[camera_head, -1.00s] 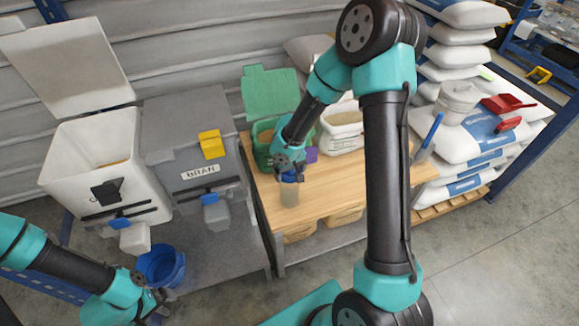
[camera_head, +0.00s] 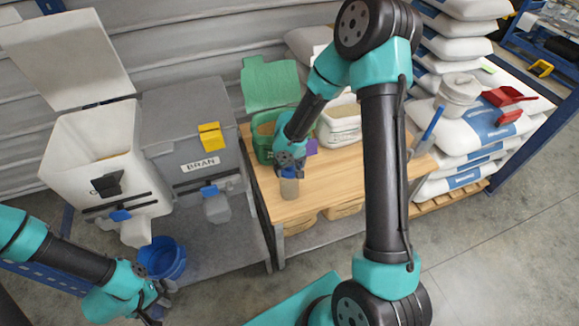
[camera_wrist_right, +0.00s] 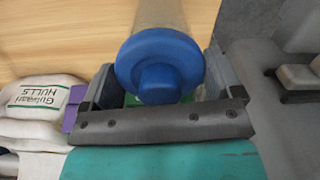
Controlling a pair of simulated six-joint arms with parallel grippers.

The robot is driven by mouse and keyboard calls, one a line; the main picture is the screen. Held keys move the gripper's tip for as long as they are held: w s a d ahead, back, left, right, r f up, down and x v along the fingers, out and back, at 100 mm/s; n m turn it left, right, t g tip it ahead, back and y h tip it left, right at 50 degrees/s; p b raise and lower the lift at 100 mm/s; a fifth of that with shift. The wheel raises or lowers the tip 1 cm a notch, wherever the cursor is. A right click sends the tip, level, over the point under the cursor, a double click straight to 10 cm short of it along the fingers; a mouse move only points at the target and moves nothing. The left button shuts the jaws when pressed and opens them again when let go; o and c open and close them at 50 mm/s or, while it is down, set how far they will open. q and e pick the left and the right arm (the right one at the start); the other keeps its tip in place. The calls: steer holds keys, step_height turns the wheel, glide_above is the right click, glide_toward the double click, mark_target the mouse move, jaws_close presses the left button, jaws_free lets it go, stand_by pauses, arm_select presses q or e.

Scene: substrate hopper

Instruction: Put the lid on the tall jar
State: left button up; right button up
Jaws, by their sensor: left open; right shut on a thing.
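The tall jar (camera_head: 289,189) is a clear, greyish cylinder standing on the wooden bench near its left edge. The blue lid (camera_wrist_right: 160,64) shows in the right wrist view at the jar's top end, with a round knob facing the camera. My right gripper (camera_head: 289,169) is above the jar, shut on the lid, with its fingers at either side of it. The lid sits at the jar's mouth; whether it is fully seated I cannot tell. My left gripper (camera_head: 158,299) is open and empty at the lower left, near the blue bucket.
A green bin (camera_head: 265,125) and a white sack (camera_head: 340,122) are behind the jar. The bench (camera_head: 350,180) is clear right of the jar.

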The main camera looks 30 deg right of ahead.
steer(key=shift+f, duration=0.65)
stand_by(1.3)
steer(key=o, duration=0.7)
steer(key=shift+r, duration=0.1)
step_height(320, 180, up, 17)
steer(key=shift+r, duration=0.1)
stand_by(0.3)
stand_by(0.6)
